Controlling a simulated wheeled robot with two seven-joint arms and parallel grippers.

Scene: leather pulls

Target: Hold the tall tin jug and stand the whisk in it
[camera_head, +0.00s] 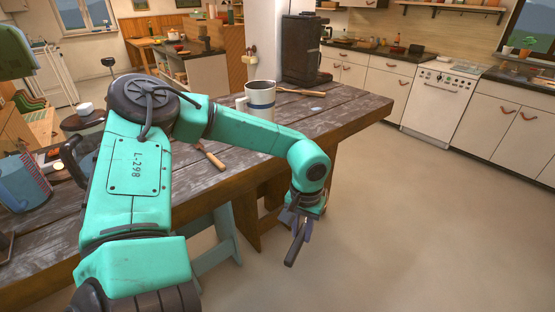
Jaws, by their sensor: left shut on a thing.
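My left gripper (298,238) hangs past the table's right front edge, above open floor. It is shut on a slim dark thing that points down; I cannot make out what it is. I cannot identify the whisk. A wooden-handled tool (212,157) lies on the table, its far end hidden by my arm. My right gripper is not in view.
The plank table (345,99) also bears a black coffee maker (302,48), another wooden-handled tool (301,92) behind the jug, and a light blue jug (18,184) at far left. A white cup (85,108) stands at left. The floor to the right is clear.

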